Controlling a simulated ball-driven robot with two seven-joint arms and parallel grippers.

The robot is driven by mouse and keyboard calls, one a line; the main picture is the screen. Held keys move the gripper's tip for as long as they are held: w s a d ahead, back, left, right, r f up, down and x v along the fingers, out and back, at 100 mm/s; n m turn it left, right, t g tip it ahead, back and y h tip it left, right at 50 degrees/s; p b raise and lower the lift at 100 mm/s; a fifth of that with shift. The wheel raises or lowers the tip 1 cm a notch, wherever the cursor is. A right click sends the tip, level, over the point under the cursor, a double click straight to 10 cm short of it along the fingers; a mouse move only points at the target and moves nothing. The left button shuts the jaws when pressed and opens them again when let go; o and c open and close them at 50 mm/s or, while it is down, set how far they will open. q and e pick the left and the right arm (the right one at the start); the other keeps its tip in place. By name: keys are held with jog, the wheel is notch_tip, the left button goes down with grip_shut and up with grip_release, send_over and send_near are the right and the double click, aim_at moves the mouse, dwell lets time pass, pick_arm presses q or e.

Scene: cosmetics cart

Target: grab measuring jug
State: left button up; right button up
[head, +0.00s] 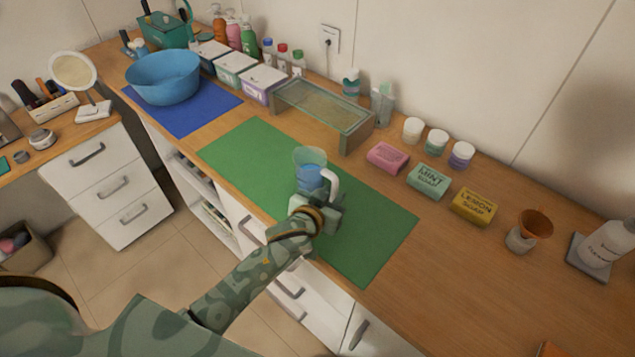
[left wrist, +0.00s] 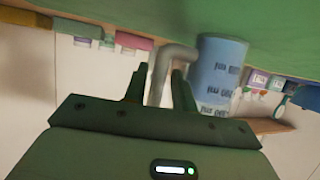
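The measuring jug (head: 309,172) stands on the green mat (head: 250,152). It is clear at the top and blue lower down, with a pale handle on its right side in the head view. My left gripper (head: 328,203) is at the handle, low over the mat. In the left wrist view, which is upside down, the jug (left wrist: 217,75) shows printed markings. Its handle (left wrist: 163,68) lies between the two fingers of my left gripper (left wrist: 160,88), which look open with a gap around it. My right gripper is not in view.
Behind the mat stand a glass-topped tray (head: 322,108) and pink (head: 388,158), mint (head: 428,181) and yellow soaps (head: 473,207). A blue bowl (head: 163,78) sits on a blue mat at the left. The green mat around the jug is clear.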

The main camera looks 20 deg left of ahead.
pick_arm(q)
jog(key=x, duration=0.3)
jog(key=shift+w+b, duration=0.1)
jog(key=shift+b, duration=0.25)
jog(key=shift+w+d+f, duration=0.1)
jog(key=shift+w+f, duration=0.05)
jog(key=shift+w, duration=0.25)
jog(key=shift+s, duration=0.1)
jog(key=shift+c, duration=0.9)
grip_shut()
jog(key=shift+r, duration=0.25)
